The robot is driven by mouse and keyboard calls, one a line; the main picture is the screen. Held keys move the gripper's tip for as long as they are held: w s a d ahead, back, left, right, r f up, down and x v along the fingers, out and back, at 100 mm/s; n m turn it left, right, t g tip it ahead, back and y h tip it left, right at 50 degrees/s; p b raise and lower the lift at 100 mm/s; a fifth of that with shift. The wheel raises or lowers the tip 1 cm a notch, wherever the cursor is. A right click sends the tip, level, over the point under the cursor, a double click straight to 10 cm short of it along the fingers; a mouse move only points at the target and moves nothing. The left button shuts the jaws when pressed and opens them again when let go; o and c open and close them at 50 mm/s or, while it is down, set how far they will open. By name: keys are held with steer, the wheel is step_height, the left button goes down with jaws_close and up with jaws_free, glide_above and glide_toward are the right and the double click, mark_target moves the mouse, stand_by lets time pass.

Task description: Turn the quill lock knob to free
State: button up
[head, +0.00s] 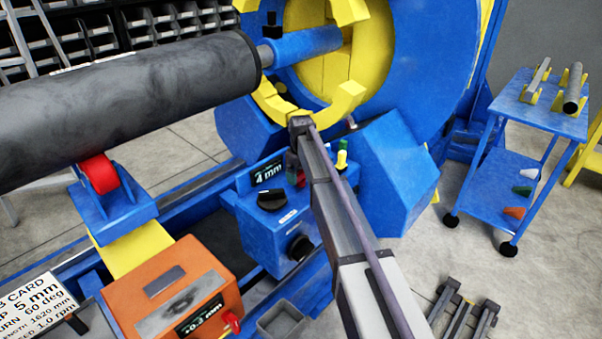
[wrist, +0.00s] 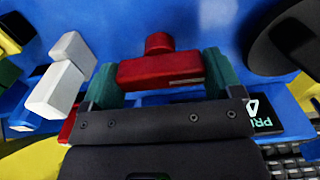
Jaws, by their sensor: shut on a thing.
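My gripper (wrist: 162,80) is shut on a red T-shaped knob (wrist: 160,70), with a green finger pad on each side of its bar. The knob stands against a blue surface. In the head view my gripper (head: 296,170) is small and partly hidden by my arm, at the blue control box. A small black knob (head: 272,30) stands on top of the blue quill (head: 308,44), apart from my gripper. I cannot read a label that tells which knob is the quill lock, nor a free mark.
The blue control box (head: 262,225) carries a 4 mm display (head: 268,173) and a black dial (head: 271,200). A white lever (wrist: 58,80) stands close left of my gripper in the wrist view. A grey roll (head: 130,95) lies left; a blue cart (head: 525,105) stands right.

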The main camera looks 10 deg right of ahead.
mark_target(301, 172)
stand_by(0.3)
steer(key=o, duration=0.7)
steer(key=shift+o, duration=0.2)
step_height(301, 172, up, 11)
steer(key=p, duration=1.1)
steer(key=shift+f, duration=0.1)
steer(key=s+r+m+p, duration=0.3)
steer(key=s, duration=1.5)
steer(key=s+r+m+p, duration=0.3)
steer(key=s+m, duration=0.1)
steer(key=s, duration=1.4)
steer(key=shift+s+r+p, duration=0.15)
steer(key=shift+r+p, duration=0.15)
steer(key=shift+r, duration=0.1)
